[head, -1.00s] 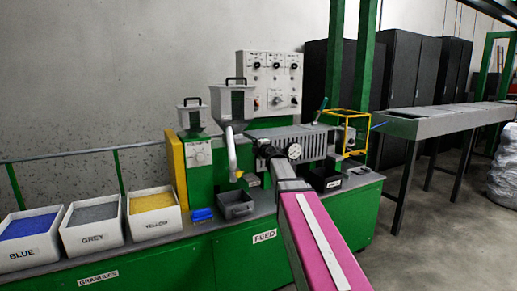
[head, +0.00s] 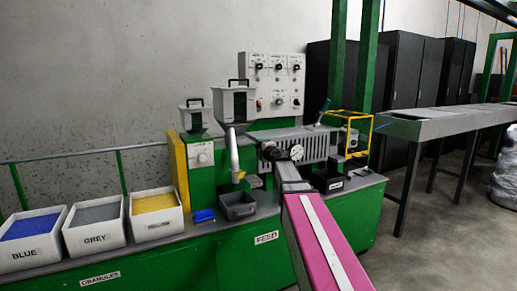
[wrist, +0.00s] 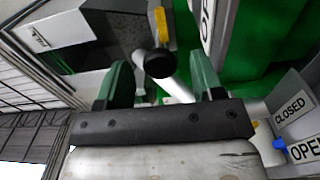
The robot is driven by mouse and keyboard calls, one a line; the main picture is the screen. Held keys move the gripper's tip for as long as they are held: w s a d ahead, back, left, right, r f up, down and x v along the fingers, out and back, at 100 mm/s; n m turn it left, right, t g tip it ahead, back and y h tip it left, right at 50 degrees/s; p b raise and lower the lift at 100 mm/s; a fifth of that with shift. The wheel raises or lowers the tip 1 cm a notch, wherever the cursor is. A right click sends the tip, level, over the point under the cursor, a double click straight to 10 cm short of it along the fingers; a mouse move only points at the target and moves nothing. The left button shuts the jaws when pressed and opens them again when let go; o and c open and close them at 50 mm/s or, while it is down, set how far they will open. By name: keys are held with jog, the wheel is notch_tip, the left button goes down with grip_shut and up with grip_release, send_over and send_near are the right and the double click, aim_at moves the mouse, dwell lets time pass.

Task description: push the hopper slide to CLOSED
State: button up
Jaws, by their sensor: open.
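The main hopper (head: 234,104), a grey box with a black handle, stands on the green machine. In the wrist view a round black knob (wrist: 159,64) with a yellow strip (wrist: 160,26) shows between my fingers; I cannot tell whether this is the slide. At lower right, a CLOSED label (wrist: 293,107) and another OPEN label (wrist: 305,150) sit by a blue knob (wrist: 279,144). My gripper (wrist: 160,80) is open, its green fingers either side of the black knob; contact is not visible. In the head view its tip is hard to make out.
A pale tube (head: 234,155) comes down below the hopper. A dark bin (head: 238,206) and a blue object (head: 204,216) lie on the bench. A yellow frame (head: 347,130) is at right.

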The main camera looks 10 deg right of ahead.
jog(key=v, duration=0.8)
jog(key=shift+s, duration=0.1)
jog(key=s+d+f+m+g+h, duration=0.2)
jog(key=s+f+m+h, duration=0.2)
jog(key=f+m, duration=0.3)
jog(key=s+d+f+m+g+h, duration=0.25)
jog(key=f+m, duration=0.25)
jog(key=f, duration=0.4)
jog(key=s+d+f+m+g+h, duration=0.2)
jog(key=s+f+m+g+h, duration=0.15)
jog(key=s+f+m, duration=0.35)
jog(key=s+a+f+m+g+y, duration=0.1)
jog(key=s+a+f+g, duration=0.3)
jog(key=s+f, duration=0.4)
jog(key=s+a+f+m+g+y, duration=0.1)
jog(key=s+a+f+g+y, duration=0.2)
jog(key=s+a+f+g, duration=0.2)
jog(key=s+f, duration=0.3)
jog(key=shift+f+m, duration=0.15)
jog(key=shift+m, duration=0.15)
jog(key=shift+c, duration=0.2)
